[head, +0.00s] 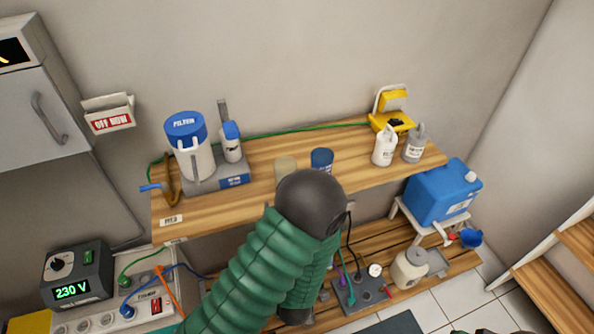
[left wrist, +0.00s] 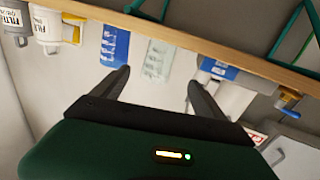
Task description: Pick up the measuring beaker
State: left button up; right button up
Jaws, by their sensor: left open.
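The measuring beaker, pale and translucent with printed marks, shows in the left wrist view (left wrist: 158,60), which looks upside down. In the head view a pale beige cup (head: 285,166) stands on the wooden shelf, partly hidden by my arm. A blue marked cup (head: 322,158) stands beside it and also shows in the left wrist view (left wrist: 115,45). My left gripper (left wrist: 160,83) is open. The pale beaker appears between its fingers in the picture, beyond the tips; contact is not visible. In the head view my green-sleeved arm hides this gripper. My right gripper is not in view.
The wooden shelf (head: 265,150) has bare room behind the cups.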

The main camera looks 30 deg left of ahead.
pick_arm(q)
jog(key=b+x, duration=0.5)
jog(key=x, duration=0.5)
jog(key=shift+s+a+f, duration=0.2)
jog(key=w, duration=0.1)
jog(key=w+a, duration=0.1)
jog(key=w, duration=0.2)
jog(key=shift+w+a+r, duration=0.25)
jog(key=shift+w+a, duration=0.05)
jog(key=shift+w, duration=0.1)
jog(key=shift+a, duration=0.2)
jog(key=shift+s+a+f, duration=0.1)
jog(key=shift+a, duration=0.05)
jog(key=c, duration=0.5)
jog(key=shift+d, duration=0.2)
jog(key=c, duration=0.9)
